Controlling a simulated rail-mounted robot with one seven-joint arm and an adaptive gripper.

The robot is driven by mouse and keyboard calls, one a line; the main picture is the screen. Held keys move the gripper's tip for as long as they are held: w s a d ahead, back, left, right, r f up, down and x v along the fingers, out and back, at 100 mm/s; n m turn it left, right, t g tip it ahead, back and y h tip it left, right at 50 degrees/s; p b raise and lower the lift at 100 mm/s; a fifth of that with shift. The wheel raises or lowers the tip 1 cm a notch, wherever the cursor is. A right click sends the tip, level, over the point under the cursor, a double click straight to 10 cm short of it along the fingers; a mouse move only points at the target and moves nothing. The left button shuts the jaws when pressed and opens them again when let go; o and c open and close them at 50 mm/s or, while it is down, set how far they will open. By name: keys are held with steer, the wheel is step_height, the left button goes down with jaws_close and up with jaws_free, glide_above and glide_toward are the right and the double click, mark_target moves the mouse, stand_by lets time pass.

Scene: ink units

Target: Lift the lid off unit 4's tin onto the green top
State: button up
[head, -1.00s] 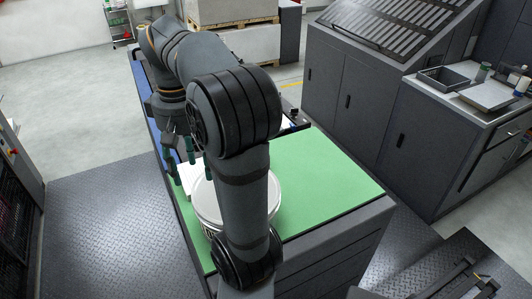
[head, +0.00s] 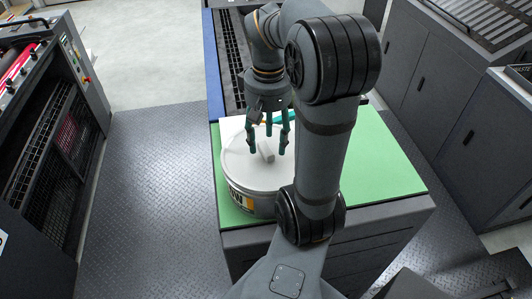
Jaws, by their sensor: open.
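A round tin (head: 240,196) with an orange, black and white label stands on the green top (head: 388,165), at its left front. I cannot tell whether the fingertips touch the lid. My arm hides the tin's right side. No unit number is readable.
A white sheet or block (head: 232,127) lies behind the tin. The green top is bare to the right of my arm. A machine with red rollers (head: 20,65) stands at left, grey cabinets (head: 440,75) at right. Tread-plate floor (head: 150,190) lies between.

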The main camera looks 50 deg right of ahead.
step_height(320, 180, down, 2)
steer(key=shift+d+f, duration=0.1)
steer(key=c, duration=1.3)
